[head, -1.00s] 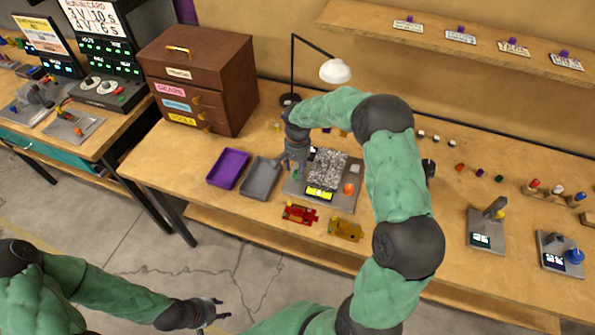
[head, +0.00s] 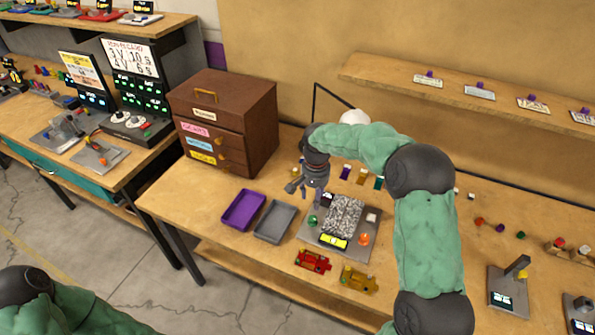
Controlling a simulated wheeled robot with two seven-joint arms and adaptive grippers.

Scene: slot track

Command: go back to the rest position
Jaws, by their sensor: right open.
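My right gripper (head: 305,188) is open and hangs above the workbench, just behind the grey tray. It appears empty. It is near the back left corner of the grey test plate (head: 312,240), which carries a speckled block (head: 344,214), a yellow-lit display (head: 333,241), a green knob and an orange knob. My right arm reaches in from the lower right and hides part of the bench behind it. Of my left arm only a green link shows at the lower left. The left gripper is out of the picture.
A purple tray (head: 243,210) and a grey tray (head: 275,221) lie left of the plate. A red car (head: 312,261) and a yellow car (head: 358,280) lie in front. A brown drawer cabinet (head: 222,120) and a desk lamp (head: 353,117) stand behind. The floor at left is free.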

